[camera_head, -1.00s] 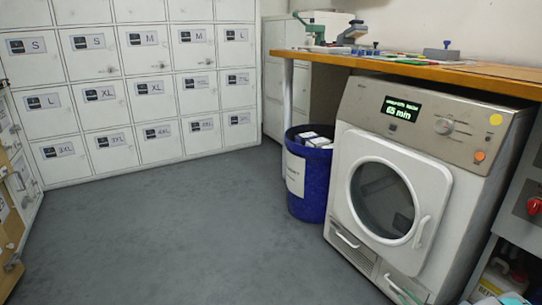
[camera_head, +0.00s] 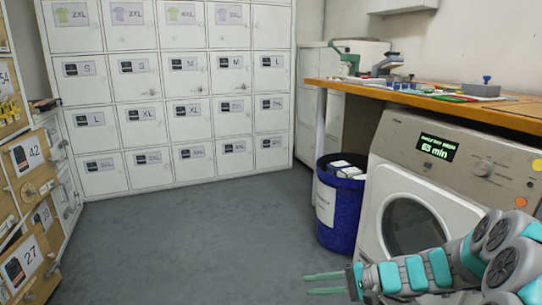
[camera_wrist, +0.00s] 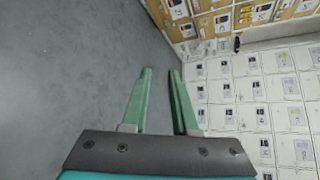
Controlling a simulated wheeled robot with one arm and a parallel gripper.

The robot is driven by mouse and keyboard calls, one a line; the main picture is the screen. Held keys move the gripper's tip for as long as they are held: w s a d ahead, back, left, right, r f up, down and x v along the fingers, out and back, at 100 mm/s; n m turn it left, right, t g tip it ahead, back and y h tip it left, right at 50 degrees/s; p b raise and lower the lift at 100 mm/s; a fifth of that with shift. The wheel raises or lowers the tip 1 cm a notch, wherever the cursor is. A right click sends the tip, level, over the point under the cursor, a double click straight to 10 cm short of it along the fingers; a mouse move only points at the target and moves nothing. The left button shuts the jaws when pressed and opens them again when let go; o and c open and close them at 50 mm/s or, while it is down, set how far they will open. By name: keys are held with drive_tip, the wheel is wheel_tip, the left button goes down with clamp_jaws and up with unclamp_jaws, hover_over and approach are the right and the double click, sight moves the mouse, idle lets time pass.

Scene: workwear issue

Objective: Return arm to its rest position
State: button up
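My gripper (camera_head: 324,283) reaches in from the lower right of the head view, on my grey and teal arm. Its two green fingers point left over the grey floor and hold nothing. The wrist view shows the same fingers (camera_wrist: 161,75) apart, with floor and lockers beyond the gap and nothing between them.
White lockers (camera_head: 185,128) with size labels line the back wall. Wooden numbered lockers (camera_head: 30,200) stand at left. A dryer (camera_head: 407,180) reading 65 min stands at right beneath a wooden worktop (camera_head: 440,100). A blue bin (camera_head: 338,215) stands beside it. The floor (camera_head: 190,240) is clear.

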drive_tip(key=s+a+r+n+g+h+p, duration=0.1)
drive_tip(key=s+a+r+n+g+h, duration=0.25)
drive_tip(key=s, duration=0.55)
drive_tip(key=s+a+r+n+g+h+p, duration=0.15)
drive_tip(key=s+a, duration=0.25)
drive_tip(key=s, duration=0.5)
drive_tip(key=s+d+r+n+h+p, duration=0.2)
drive_tip(key=s+d+h, duration=0.6)
drive_tip(key=s, duration=0.8)
drive_tip(key=d+r, duration=0.2)
drive_tip(key=d, duration=0.1)
drive_tip(key=shift+s+n+h, duration=0.15)
drive_tip(key=shift+n+h, duration=0.25)
drive_tip(key=shift+d, duration=0.1)
